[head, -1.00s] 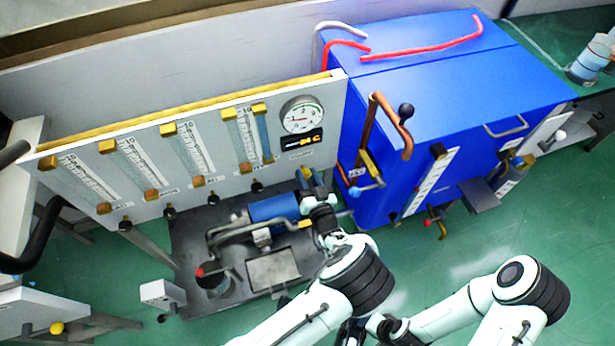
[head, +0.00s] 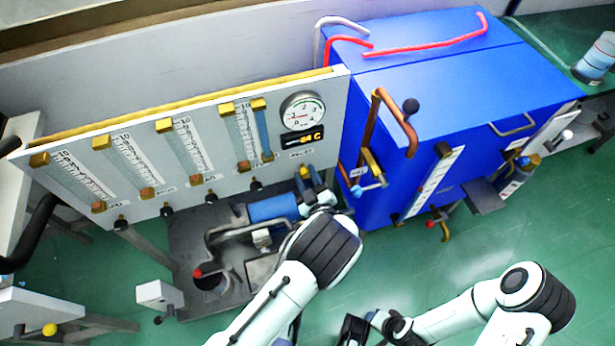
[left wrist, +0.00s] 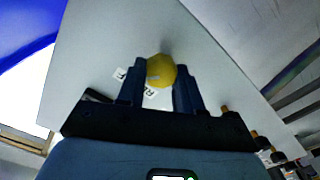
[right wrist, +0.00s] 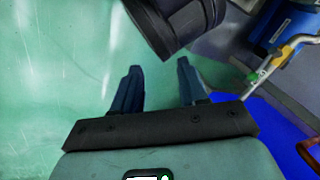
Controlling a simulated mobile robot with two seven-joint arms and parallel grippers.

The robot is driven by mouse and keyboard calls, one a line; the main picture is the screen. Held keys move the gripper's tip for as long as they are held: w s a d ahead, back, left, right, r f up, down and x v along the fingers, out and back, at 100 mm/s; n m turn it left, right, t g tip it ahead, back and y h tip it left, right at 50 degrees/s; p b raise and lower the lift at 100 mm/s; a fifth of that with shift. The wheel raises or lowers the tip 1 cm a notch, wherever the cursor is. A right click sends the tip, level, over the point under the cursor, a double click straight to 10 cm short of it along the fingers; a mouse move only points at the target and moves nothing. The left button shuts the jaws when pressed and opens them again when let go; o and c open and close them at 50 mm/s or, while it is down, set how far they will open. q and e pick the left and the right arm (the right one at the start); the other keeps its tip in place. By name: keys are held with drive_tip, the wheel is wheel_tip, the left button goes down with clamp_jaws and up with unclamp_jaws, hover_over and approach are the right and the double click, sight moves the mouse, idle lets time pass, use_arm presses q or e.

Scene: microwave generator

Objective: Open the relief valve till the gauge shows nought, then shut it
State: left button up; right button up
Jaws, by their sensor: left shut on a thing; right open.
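The relief valve's yellow knob (head: 304,172) sits low on the right end of the white panel (head: 320,95). The knob (left wrist: 161,70) also shows in the left wrist view, with a partly covered label beside it. My left gripper (left wrist: 160,82) is shut on it, one finger on each side; in the head view it is at the panel's lower right (head: 309,178). The round gauge (head: 303,112) is above the knob; its dial is too small to read surely. My right gripper (right wrist: 158,82) is open and empty, over the green floor.
A blue cabinet (head: 460,90) stands right of the panel, with a copper pipe (head: 392,115) at its front corner. A pump with a blue body (head: 272,208) stands on a dark base below the panel. Green floor (head: 420,270) is open at the front.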

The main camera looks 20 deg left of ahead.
use_arm(q)
drive_tip(key=n+b, duration=0.2)
drive_tip(key=n, duration=0.4)
drive_tip(key=shift+f, duration=0.15)
use_arm(e)
drive_tip(key=shift+t+h, duration=0.3)
drive_tip(key=shift+t, duration=0.3)
drive_tip(key=w, duration=0.1)
drive_tip(key=w+d+f, duration=0.2)
drive_tip(key=shift+w+f, duration=0.25)
drive_tip(key=shift+w, duration=0.1)
use_arm(q)
drive_tip(key=shift+n, duration=0.3)
use_arm(e)
drive_tip(key=shift+s, duration=0.1)
use_arm(q)
drive_tip(key=o, duration=1)
drive_tip(key=shift+o, duration=0.2)
drive_tip(key=p+v, duration=0.1)
drive_tip(key=v, duration=1.2)
drive_tip(key=shift+s+p, duration=0.2)
drive_tip(key=shift+p, duration=0.1)
use_arm(e)
drive_tip(key=shift+s+a+r+g, duration=0.2)
drive_tip(key=shift+s+a+r, duration=0.25)
drive_tip(key=shift+s, duration=0.2)
drive_tip(key=shift+s+a+r+g, duration=0.2)
drive_tip(key=shift+s+a+r, duration=0.1)
drive_tip(key=shift+s+r, duration=0.25)
drive_tip(key=shift+f, duration=0.1)
